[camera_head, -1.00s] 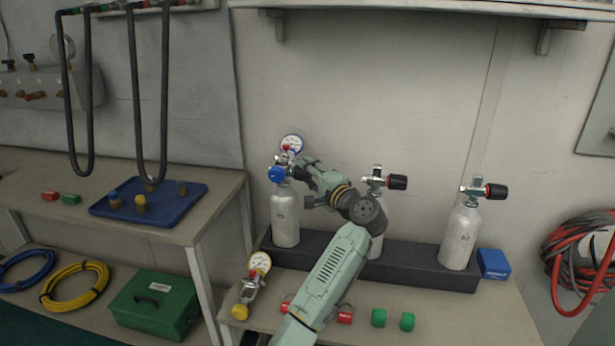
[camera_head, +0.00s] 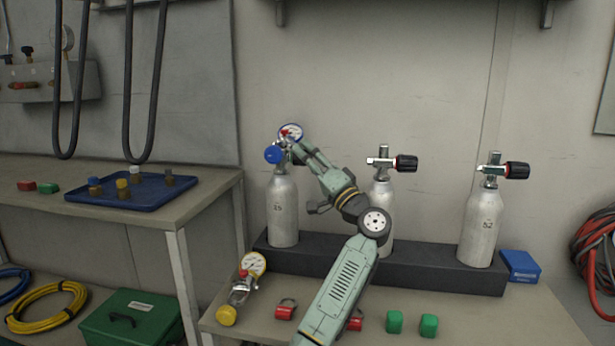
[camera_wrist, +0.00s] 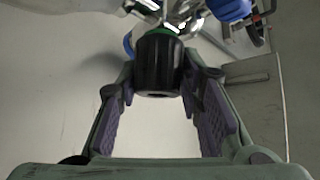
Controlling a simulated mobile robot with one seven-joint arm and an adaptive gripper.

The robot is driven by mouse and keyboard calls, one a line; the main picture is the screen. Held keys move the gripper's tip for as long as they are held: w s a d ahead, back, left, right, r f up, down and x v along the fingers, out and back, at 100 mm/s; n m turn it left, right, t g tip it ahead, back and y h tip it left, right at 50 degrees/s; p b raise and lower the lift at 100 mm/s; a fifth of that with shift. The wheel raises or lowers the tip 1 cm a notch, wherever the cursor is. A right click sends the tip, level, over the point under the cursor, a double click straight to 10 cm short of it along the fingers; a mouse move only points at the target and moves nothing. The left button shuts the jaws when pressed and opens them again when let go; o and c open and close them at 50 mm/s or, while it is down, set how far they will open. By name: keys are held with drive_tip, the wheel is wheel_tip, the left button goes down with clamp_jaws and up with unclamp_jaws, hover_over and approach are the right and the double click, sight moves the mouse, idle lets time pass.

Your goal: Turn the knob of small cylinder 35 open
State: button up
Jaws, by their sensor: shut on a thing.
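The small cylinder (camera_head: 283,215), whose small label seems to read 35, stands upright at the left of the dark rack. A gauge with a blue rim (camera_head: 291,133) and a blue knob (camera_head: 273,154) are fitted at its valve. My gripper (camera_head: 301,151) reaches the valve from the right and hides the cylinder's own knob in the head view. In the wrist view that black knob (camera_wrist: 158,66) with a green ring sits between the finger pads, and my gripper (camera_wrist: 160,85) is shut on it.
Two more cylinders (camera_head: 381,210) (camera_head: 482,228) with black, red-ringed knobs stand to the right on the rack (camera_head: 440,271). A loose gauge (camera_head: 253,264), red locks (camera_head: 285,311) and green blocks (camera_head: 429,325) lie in front. A blue tray (camera_head: 150,201) is on the left bench.

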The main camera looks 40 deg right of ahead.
drive_tip(key=shift+f+n+b, duration=0.1)
drive_tip(key=shift+n+b, duration=0.4)
drive_tip(key=o, duration=1.2)
drive_tip(key=shift+s, duration=0.1)
drive_tip(key=v, duration=1.1)
drive_tip(key=shift+s+d+f, duration=0.2)
drive_tip(key=shift+s+f, duration=0.05)
drive_tip(key=shift+f, duration=0.15)
